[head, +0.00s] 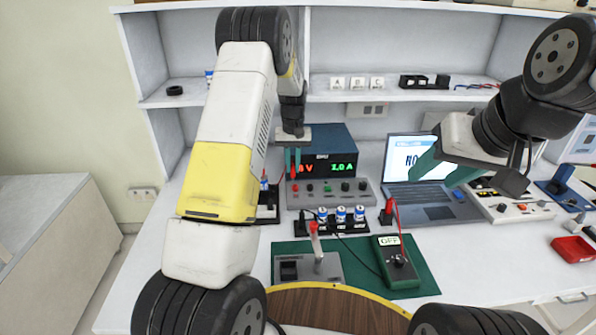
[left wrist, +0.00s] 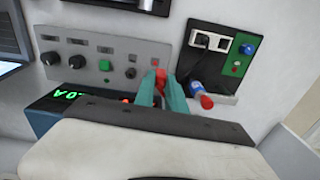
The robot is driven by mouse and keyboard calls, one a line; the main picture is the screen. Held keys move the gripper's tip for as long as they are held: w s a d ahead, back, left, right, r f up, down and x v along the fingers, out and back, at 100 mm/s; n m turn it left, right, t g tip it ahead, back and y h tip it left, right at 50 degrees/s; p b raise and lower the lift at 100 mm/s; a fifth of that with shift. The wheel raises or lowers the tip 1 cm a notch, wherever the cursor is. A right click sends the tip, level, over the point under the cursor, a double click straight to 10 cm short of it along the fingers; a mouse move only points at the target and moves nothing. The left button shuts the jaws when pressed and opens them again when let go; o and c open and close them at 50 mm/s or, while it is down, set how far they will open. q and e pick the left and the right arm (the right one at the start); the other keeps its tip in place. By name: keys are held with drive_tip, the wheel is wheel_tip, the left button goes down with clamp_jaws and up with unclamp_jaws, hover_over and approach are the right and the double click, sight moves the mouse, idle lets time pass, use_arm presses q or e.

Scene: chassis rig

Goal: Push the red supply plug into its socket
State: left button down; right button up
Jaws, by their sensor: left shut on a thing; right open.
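My left gripper (head: 292,168) points down at the front left of the blue power supply (head: 338,135), which has a lit display. In the left wrist view its teal fingers (left wrist: 162,92) are shut on the red plug (left wrist: 160,76), at the red end of the grey socket panel (head: 350,188). The panel also shows in the left wrist view (left wrist: 108,50). The fingers hide most of the plug, and I cannot tell how deep it sits in a socket. My right gripper (head: 446,172) is open and empty above the laptop.
A row of small blue-and-white bottles (head: 340,215) stands in front of the panel. A lever box (head: 312,266) and a meter marked OFF (head: 397,262) lie on the green mat (head: 352,252). The laptop (head: 433,205) is right of the panel. A red tray (head: 573,248) lies far right.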

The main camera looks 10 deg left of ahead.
use_arm(q)
drive_tip(key=shift+n, duration=0.4)
drive_tip(key=shift+w+a+r, duration=0.1)
drive_tip(key=shift+w+r, duration=0.1)
drive_tip(key=shift+w, duration=0.55)
drive_tip(key=shift+w+d+r, duration=0.1)
drive_tip(key=shift+w+r, duration=0.1)
drive_tip(key=shift+w, duration=0.55)
drive_tip(key=shift+w+a+r, duration=0.1)
drive_tip(key=shift+w+r, duration=0.1)
drive_tip(key=shift+w, duration=0.55)
drive_tip(key=shift+f, duration=0.1)
drive_tip(key=shift+f, duration=2.8)
drive_tip(key=shift+f, duration=1.3)
drive_tip(key=c, duration=1.3)
unclamp_jaws()
wheel_tip(320, 180, up, 8)
drive_tip(key=shift+f, duration=0.15)
